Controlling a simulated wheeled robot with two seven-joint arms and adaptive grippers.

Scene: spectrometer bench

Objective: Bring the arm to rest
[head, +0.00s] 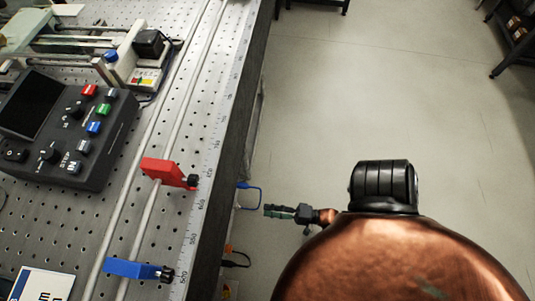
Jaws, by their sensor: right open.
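My right gripper (279,211) shows small and dark at the middle of the head view, off the right side of the optical bench (225,170). It is open, with nothing seen between its fingers, and appears clear of the bench edge. My copper-coloured right arm fills the lower right and hides the floor behind it. My left gripper is not in view.
On the bench are a black control box (70,125) with coloured buttons, a red rail clamp (165,172) and a blue rail clamp (132,269). A blue loop (259,196) sticks out beside the bench. Open floor (390,100) lies to the right, with dark shelving (515,40) beyond.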

